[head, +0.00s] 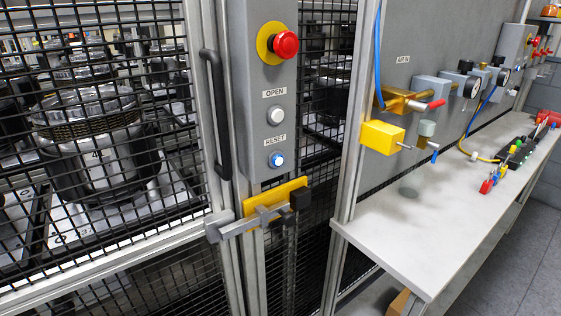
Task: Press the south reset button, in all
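A grey control box (262,180) is mounted on the post beside the mesh gate. Its lowest button, under the label RESET, is the reset button (276,160), with a blue-lit centre and a pale ring. Above it is a whitish button (276,116) under the label OPEN. At the top is a red emergency stop (285,45) on a yellow ring. No label saying south shows. Neither of my grippers is in the head view, and nothing touches the buttons.
A yellow and grey latch (272,207) sits below the box. A black handle (215,115) is on the gate frame to the left. Behind the mesh, clutch parts (98,140) stand on pallets. A white bench (415,222) with valves and tools juts out at right.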

